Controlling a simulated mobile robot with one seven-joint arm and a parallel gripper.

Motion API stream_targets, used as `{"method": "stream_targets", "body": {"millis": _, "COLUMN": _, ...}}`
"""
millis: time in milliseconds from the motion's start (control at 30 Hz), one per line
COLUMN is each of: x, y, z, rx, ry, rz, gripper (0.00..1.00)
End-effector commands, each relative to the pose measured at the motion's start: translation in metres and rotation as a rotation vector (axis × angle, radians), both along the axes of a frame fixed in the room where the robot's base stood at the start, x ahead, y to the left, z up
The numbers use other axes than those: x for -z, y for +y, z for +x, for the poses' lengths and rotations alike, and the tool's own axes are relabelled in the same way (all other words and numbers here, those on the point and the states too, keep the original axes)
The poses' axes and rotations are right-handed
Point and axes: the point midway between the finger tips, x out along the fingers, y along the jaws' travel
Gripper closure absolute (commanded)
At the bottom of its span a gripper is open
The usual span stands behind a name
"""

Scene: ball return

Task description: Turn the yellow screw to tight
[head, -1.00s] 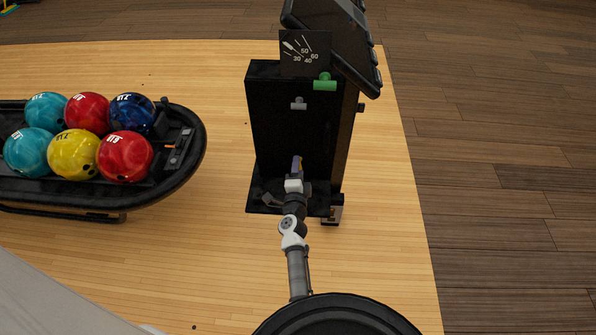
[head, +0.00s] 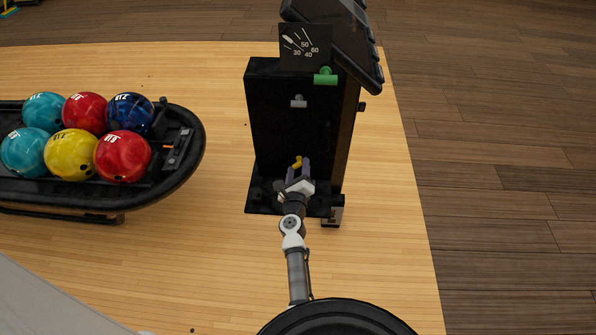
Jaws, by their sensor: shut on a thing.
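The yellow screw (head: 297,162) is a small piece low on the front of the black cabinet (head: 280,125). My gripper (head: 298,172) is at it from the front, with a purple-tinted finger on each side. The jaws are shut on the screw, whose yellow end shows between and just above the fingertips. The rest of the screw is hidden by the fingers. How tight it is cannot be told from this view.
A green knob (head: 325,76) and a grey knob (head: 299,101) are higher on the cabinet, under a dial plate (head: 305,45). A dark tilted console (head: 340,40) stands behind. A ball rack (head: 190,150) with several bowling balls is left. Wooden floor between is clear.

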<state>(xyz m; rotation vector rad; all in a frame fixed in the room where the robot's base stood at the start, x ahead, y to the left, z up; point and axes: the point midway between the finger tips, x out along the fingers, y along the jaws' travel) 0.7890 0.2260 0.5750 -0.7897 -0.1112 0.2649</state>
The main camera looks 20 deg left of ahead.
Motion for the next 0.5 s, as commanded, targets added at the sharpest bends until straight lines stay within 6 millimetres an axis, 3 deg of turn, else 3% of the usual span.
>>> {"method": "stream_targets", "body": {"millis": 500, "x": 0.0013, "y": -0.0002, "z": -0.0001, "rx": 0.0, "ry": 0.133, "rz": 0.461, "gripper": 0.7}}
